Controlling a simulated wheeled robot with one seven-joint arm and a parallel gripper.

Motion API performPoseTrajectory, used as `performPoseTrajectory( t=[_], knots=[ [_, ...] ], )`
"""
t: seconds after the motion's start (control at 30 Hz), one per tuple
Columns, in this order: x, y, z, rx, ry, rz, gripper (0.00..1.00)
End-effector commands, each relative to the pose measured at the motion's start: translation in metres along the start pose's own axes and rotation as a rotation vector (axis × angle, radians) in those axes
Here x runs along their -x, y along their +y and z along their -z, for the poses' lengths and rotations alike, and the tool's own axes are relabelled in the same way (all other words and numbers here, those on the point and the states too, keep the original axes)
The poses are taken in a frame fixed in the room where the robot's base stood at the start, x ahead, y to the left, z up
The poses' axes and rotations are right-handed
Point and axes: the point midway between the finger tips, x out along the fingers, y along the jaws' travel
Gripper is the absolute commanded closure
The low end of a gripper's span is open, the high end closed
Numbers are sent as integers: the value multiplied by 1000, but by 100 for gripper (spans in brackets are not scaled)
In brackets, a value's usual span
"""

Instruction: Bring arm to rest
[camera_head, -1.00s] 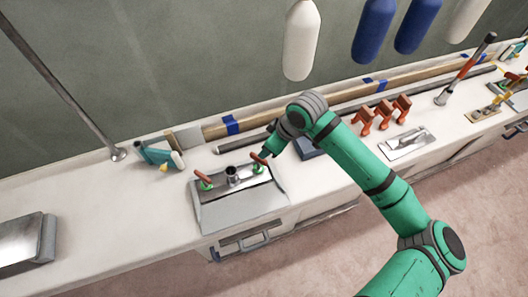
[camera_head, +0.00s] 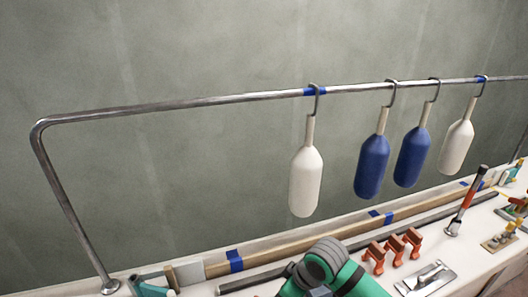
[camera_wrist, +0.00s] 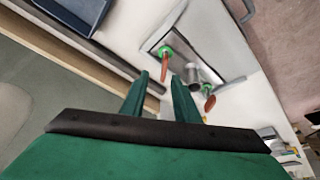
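My gripper (camera_wrist: 160,76) shows in the wrist view with its two green fingers apart. In that picture a red handle with a green base (camera_wrist: 165,52) appears between and beyond the fingertips, and I see no grip on it. A second red handle (camera_wrist: 209,103) and a short metal pipe (camera_wrist: 192,73) stand beside it on a steel panel (camera_wrist: 228,55). In the head view only part of my green arm shows, at the bottom edge. The gripper and the panel are out of that picture.
White and blue fenders (camera_head: 306,182) hang from a metal rail (camera_head: 220,103). Orange clamps (camera_head: 392,249), a steel trowel (camera_head: 426,279) and a red-handled tool (camera_head: 466,202) sit on the white counter right of my arm. A dark blue tray (camera_wrist: 78,10) lies nearby in the wrist view.

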Motion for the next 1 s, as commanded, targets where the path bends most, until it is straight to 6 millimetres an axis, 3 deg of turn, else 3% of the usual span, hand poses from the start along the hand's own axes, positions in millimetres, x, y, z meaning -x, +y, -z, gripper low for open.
performPoseTrajectory(
  t=[0.2, 0.47, 0.7, 1.0],
  knots=[
    [-17, 24, -83, -96, 13, -127, 72],
    [-34, 20, -186, -186, 50, -261, 72],
    [-45, -18, -265, -254, 104, -349, 72],
    [-54, -101, -320, -338, 219, -424, 72]
  ],
)
